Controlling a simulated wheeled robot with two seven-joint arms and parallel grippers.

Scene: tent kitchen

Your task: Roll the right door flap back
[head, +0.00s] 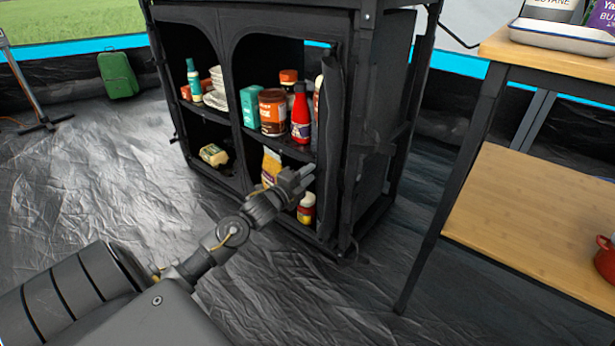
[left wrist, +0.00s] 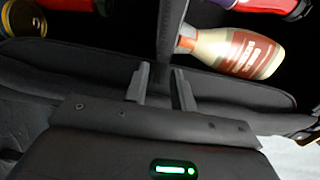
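The right door flap (head: 329,145) is a dark fabric strip gathered upright along the right edge of the black cupboard's right opening. The shelves beside it are exposed. My left gripper (head: 304,178) is in front of the lower part of that opening, just left of the flap. In the left wrist view, the fingertips of my left gripper (left wrist: 161,80) are apart, with no object visible between them. A dark fabric band (left wrist: 235,92) with a curved edge lies behind the fingers; I cannot tell whether they touch it. My right gripper is not in view.
The cupboard shelves hold a red bottle (head: 301,115), a brown jar (head: 272,112), a teal box (head: 250,106) and other goods. A wooden table (head: 535,210) stands to the right. A green suitcase (head: 118,74) stands far left.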

